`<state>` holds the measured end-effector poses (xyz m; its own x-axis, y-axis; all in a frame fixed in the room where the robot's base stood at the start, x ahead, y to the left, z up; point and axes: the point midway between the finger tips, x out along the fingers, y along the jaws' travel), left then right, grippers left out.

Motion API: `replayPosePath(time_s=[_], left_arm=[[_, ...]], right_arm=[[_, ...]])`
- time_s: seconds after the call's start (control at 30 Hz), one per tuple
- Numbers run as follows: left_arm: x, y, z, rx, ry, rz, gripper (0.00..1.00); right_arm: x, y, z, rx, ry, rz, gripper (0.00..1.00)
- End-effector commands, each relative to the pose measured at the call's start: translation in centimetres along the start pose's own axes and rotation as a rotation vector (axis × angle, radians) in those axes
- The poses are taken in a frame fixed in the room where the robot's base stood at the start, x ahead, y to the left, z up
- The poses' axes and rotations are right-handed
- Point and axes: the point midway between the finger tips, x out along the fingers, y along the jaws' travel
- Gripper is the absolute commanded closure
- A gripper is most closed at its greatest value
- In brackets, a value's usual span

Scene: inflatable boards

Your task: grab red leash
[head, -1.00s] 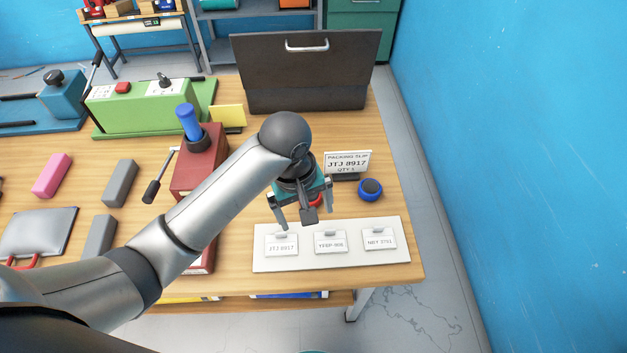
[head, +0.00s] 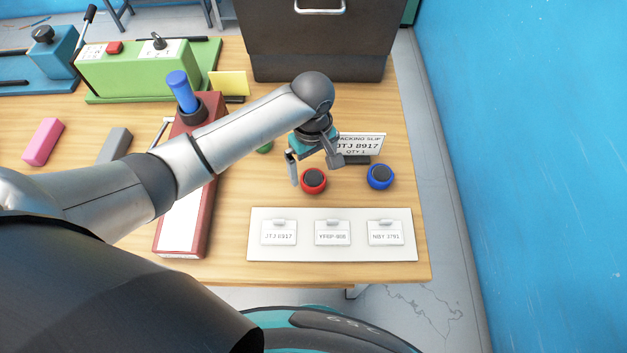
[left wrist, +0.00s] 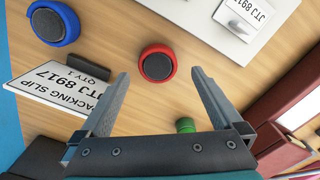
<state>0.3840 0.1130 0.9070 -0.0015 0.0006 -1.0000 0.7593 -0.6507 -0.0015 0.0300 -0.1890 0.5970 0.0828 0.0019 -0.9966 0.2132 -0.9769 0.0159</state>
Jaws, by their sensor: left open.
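The red leash (head: 313,181) is a round red coil with a dark centre, lying on the wooden table behind the white label board. It also shows in the left wrist view (left wrist: 157,64), just ahead of the fingertips and roughly centred between them. My left gripper (head: 316,173) is open and empty, above and just behind the red leash, with its fingers pointing down. In the left wrist view its two fingers (left wrist: 160,74) stand wide apart. I cannot tell the exact height gap. My right gripper is not in view.
A blue coil (head: 380,177) lies right of the red one. A packing slip sign (head: 361,144) reading JTJ 8917 stands close behind the gripper. The white board (head: 332,252) holds three tags. A red press (head: 180,220) stands left, and a green roll (left wrist: 186,125) lies near the gripper.

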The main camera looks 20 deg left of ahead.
Motion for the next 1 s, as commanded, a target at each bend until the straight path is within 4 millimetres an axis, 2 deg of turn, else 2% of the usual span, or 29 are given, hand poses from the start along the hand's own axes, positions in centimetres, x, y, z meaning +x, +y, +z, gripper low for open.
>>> replayPosePath(time_s=[0.1, 0.4, 0.7, 1.0], left_arm=[[0.8, 0.1, 0.1, 0.001, 0.000, 0.001, 0.00], [4.9, 0.3, 0.2, 0.001, 0.001, 0.000, 0.00], [5.4, 0.3, 0.2, 0.001, 0.002, 0.003, 0.00], [5.4, 0.3, 0.2, 0.001, 0.001, 0.002, 0.33]], right_arm=[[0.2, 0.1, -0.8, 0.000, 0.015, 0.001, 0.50], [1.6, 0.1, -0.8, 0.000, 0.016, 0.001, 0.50], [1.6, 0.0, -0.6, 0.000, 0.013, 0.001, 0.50], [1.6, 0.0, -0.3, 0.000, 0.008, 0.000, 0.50]])
